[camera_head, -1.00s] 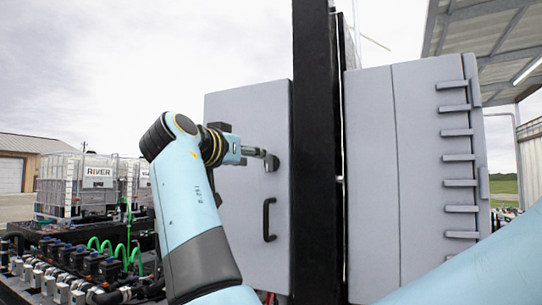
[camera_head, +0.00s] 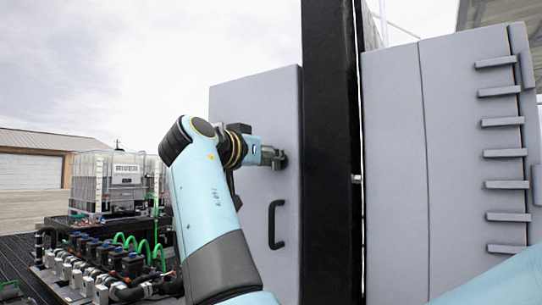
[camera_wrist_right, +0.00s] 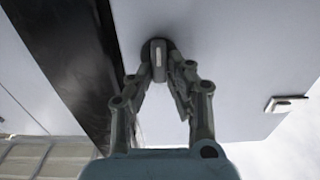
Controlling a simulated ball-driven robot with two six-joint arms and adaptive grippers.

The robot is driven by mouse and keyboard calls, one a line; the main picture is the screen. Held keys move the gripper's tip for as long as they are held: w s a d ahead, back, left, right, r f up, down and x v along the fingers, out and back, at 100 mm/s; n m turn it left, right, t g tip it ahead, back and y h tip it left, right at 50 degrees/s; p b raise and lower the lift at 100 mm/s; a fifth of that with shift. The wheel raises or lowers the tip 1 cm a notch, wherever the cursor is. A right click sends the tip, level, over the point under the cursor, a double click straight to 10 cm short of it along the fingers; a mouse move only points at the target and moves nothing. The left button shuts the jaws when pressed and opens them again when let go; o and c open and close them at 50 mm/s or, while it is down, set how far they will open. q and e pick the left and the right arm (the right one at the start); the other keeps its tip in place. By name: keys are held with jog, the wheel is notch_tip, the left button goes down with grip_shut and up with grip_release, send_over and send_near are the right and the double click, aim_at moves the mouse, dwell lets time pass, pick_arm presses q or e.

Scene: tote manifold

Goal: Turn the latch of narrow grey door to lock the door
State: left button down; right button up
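The narrow grey door (camera_head: 240,110) stands left of a black post in the head view. Its latch (camera_head: 279,161) is a small dark turn piece near the door's right edge, above a black handle (camera_head: 276,224). In the right wrist view, the latch (camera_wrist_right: 158,60) is an upright grey tab on a dark round base. My right gripper (camera_head: 270,156) is at the latch. In the wrist view its fingers (camera_wrist_right: 161,72) converge on both sides of the tab and appear shut on it. My left gripper is not in view.
The black post (camera_head: 332,150) stands close to the right of the latch. Beyond it is a wider grey cabinet (camera_head: 393,180) with several protruding fins. Pumps and hoses (camera_head: 115,262) and a caged tank marked RIVER (camera_head: 128,172) stand at the left.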

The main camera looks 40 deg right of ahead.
jog(key=shift+c, duration=1)
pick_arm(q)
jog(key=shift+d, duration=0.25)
pick_arm(e)
grip_shut()
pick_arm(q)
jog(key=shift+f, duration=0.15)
pick_arm(e)
jog(key=shift+n, duration=0.4)
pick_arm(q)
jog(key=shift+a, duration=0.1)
pick_arm(e)
jog(key=n, duration=1.1)
jog(key=w+f+n, duration=0.1)
jog(key=n, duration=0.5)
jog(key=shift+a, duration=0.2)
jog(key=shift+n, duration=0.3)
